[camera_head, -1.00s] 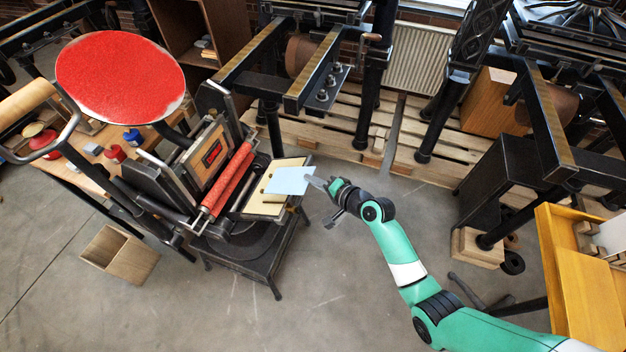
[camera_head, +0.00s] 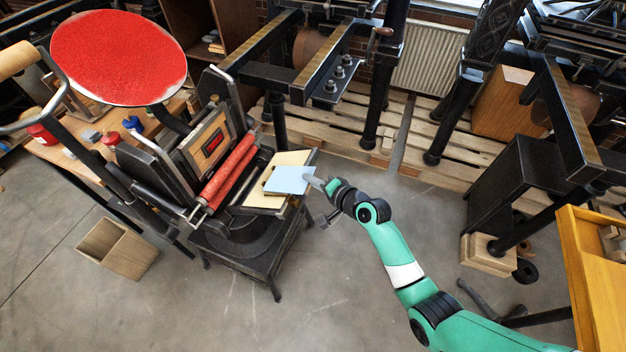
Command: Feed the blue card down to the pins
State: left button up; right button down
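The pale blue card (camera_head: 287,180) lies over the cream bed (camera_head: 295,158) of the hand press. My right gripper (camera_head: 312,182) is at the card's right edge, its fingers shut on that edge. The card looks roughly flat; whether it touches the bed along its length I cannot tell. The pins are too small to make out, though a small tan piece (camera_head: 266,172) shows at the card's left edge. My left gripper is not in view.
The red rollers (camera_head: 228,171) and the upright form with a red block (camera_head: 212,143) stand left of the bed. The red ink disc (camera_head: 118,57) is above them. An open wooden box (camera_head: 118,248) sits on the floor. Clear floor lies in front.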

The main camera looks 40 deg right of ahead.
jog(key=shift+s+a+f, duration=0.1)
jog(key=shift+a+f, duration=0.25)
jog(key=shift+f, duration=0.15)
jog(key=shift+a+p, duration=0.2)
jog(key=shift+p, duration=0.1)
jog(key=c, duration=1.4)
grip_release()
jog(key=o, duration=0.4)
jog(key=shift+s, duration=0.15)
jog(key=shift+d+r, duration=0.1)
jog(key=shift+r, duration=0.1)
jog(key=shift+r, duration=0.1)
jog(key=shift+s+d+r+p, duration=0.3)
jog(key=shift+s+r+p, duration=0.05)
jog(key=shift+s+p, duration=0.2)
jog(key=shift+s+d+r+p, duration=0.25)
jog(key=shift+s+r+p, duration=0.1)
jog(key=shift+s+p, duration=0.25)
jog(key=shift+s+d+r+p, duration=0.3)
jog(key=shift+s+r+p, duration=0.05)
jog(key=shift+s+p, duration=0.2)
